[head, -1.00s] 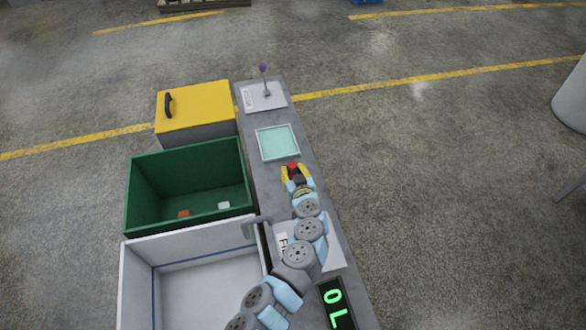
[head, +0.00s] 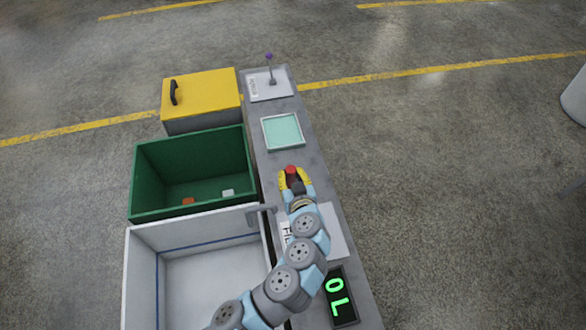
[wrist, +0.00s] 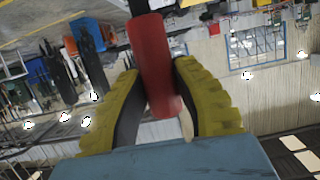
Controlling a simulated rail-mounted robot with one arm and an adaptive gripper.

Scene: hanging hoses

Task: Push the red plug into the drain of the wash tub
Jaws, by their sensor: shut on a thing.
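The red plug (head: 291,169) is held at the tip of my gripper (head: 292,177), above the grey counter. In the wrist view the red plug (wrist: 155,65) stands between the two yellow fingers of my gripper (wrist: 160,85), which are shut on it. The white wash tub (head: 205,275) is at the lower left, beside the counter, with a blue line along its inner walls. My gripper is to the right of the tub and beyond its far wall. The drain cannot be made out; my arm covers part of the tub's near right side.
A grey spout (head: 262,213) juts over the tub's right rim. A green bin (head: 195,170) with small items and a yellow-lidded box (head: 200,95) stand beyond the tub. On the counter are a pale green tray (head: 283,131), a lever (head: 271,72) and a display (head: 338,297).

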